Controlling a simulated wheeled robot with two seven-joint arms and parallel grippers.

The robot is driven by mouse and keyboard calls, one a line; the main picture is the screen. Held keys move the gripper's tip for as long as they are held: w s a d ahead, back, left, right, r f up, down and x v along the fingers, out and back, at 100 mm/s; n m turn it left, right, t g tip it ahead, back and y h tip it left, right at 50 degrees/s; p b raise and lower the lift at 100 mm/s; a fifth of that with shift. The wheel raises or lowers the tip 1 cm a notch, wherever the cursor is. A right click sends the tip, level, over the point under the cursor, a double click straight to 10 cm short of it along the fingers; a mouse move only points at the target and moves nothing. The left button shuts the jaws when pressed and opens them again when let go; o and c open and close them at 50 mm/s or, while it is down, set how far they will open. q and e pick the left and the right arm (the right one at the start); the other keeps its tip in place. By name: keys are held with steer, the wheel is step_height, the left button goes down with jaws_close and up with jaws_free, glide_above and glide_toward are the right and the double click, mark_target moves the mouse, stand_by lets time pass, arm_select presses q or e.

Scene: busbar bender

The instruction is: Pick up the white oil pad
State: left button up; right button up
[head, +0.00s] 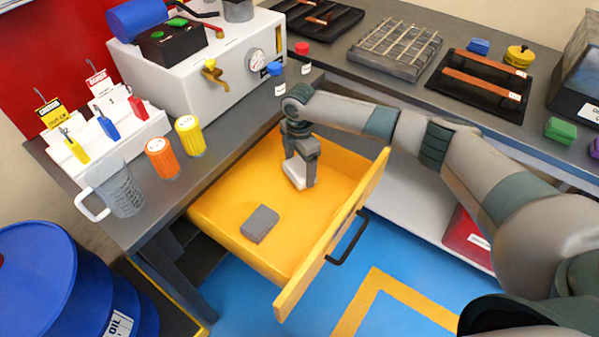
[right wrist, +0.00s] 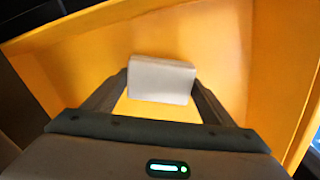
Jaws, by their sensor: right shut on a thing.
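The white oil pad (head: 295,171) is in the open yellow drawer (head: 225,205), toward its back. My right gripper (head: 301,180) reaches down into the drawer and is shut on the pad. In the right wrist view the pad (right wrist: 161,80) sits between the two fingers (right wrist: 160,92), with yellow drawer surfaces around it. I cannot tell whether the pad touches the drawer floor. A grey pad (head: 260,223) lies on the drawer floor nearer the front left. My left gripper is not in view.
The drawer front with its black handle (head: 347,238) stands to the right of the pads. A measuring jug (head: 122,187), orange (head: 162,158) and yellow (head: 190,136) containers stand on the bench at left. A blue oil drum (head: 70,275) is at lower left.

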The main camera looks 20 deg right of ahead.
mark_target(299, 168)
step_height(299, 168, up, 6)
steer(key=shift+f, duration=0.2)
steer(key=shift+r, duration=0.7)
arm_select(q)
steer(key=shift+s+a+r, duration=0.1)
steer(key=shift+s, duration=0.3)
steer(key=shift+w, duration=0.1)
